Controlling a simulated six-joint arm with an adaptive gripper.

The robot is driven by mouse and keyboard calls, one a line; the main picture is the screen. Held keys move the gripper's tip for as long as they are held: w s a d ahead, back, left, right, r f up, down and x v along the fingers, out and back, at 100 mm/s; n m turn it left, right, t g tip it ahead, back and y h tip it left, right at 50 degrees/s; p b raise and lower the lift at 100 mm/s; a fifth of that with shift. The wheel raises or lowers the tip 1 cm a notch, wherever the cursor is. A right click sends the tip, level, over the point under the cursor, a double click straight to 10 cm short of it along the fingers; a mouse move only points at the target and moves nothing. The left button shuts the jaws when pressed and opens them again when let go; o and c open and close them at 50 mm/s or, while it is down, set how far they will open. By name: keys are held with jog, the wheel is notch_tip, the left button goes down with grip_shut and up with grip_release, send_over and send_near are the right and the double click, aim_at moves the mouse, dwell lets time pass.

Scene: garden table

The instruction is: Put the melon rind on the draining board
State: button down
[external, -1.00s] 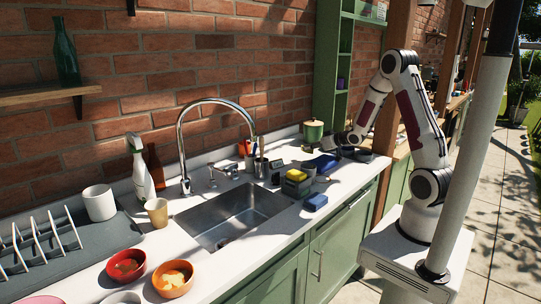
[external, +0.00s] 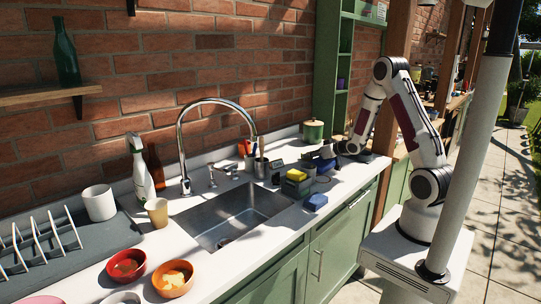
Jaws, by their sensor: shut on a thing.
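My gripper (external: 327,160) is at the far right end of the counter, low beside a cluster of small items. It is small and dark in this view. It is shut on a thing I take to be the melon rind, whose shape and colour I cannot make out. The grey draining board (external: 105,237) lies at the left end of the counter, beyond the sink from my gripper. A white plate rack (external: 40,243) stands on it, and a white cup (external: 99,203) stands at its back.
The sink (external: 232,215) with its tall tap (external: 183,130) lies between. Near my gripper are a yellow-and-green sponge stack (external: 296,183), a blue block (external: 315,201) and a green canister (external: 313,131). A spray bottle (external: 140,170), tan cup (external: 157,212) and bowls (external: 173,278) stand near the board.

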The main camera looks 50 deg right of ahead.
jog(key=shift+f, duration=0.1)
jog(key=c, duration=2)
grip_release()
jog(key=shift+r, duration=0.2)
jog(key=shift+v, duration=5.95)
